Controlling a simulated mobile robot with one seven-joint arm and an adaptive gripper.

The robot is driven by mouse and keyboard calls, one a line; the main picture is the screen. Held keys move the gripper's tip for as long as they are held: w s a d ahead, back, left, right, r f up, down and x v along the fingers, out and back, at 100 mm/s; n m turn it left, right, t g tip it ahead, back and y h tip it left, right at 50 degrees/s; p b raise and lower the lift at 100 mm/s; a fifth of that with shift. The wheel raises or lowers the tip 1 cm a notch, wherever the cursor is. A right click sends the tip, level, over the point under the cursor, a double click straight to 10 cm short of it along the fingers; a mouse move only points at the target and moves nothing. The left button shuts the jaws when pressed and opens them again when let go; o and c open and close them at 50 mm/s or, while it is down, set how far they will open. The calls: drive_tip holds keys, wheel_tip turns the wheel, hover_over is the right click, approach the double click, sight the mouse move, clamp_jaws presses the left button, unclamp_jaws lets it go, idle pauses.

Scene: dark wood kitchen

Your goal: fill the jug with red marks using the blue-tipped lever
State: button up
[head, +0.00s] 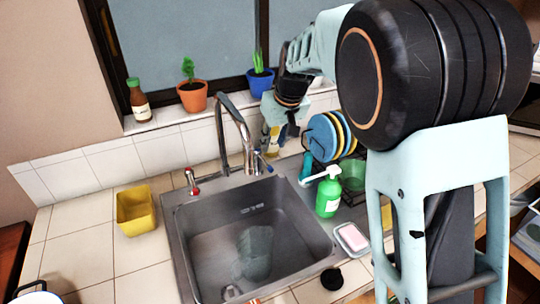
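A clear jug (256,250) stands in the grey sink (190,240), toward its middle right; red marks on it are too faint to make out. The tall metal tap (243,130) rises behind the sink. The blue-tipped lever (266,164) is on the tap's right side and the red-tipped lever (191,180) on its left. My gripper (271,147) points down just above and behind the blue-tipped lever. Whether it touches the lever cannot be seen. Its fingers are small and partly hidden, so their opening is unclear. No water stream is distinguishable.
A green soap bottle (328,194), a pink sponge in a dish (352,238) and a dish rack with plates (322,138) stand right of the sink. A yellow container (136,211) is left. Potted plants (192,96) and a brown bottle (138,102) line the sill.

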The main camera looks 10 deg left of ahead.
sight(267, 163)
drive_tip(key=p+x, duration=0.1)
drive_tip(key=x, duration=0.9)
drive_tip(key=shift+f, duration=0.3)
drive_tip(key=shift+c, duration=0.6)
clamp_jaws()
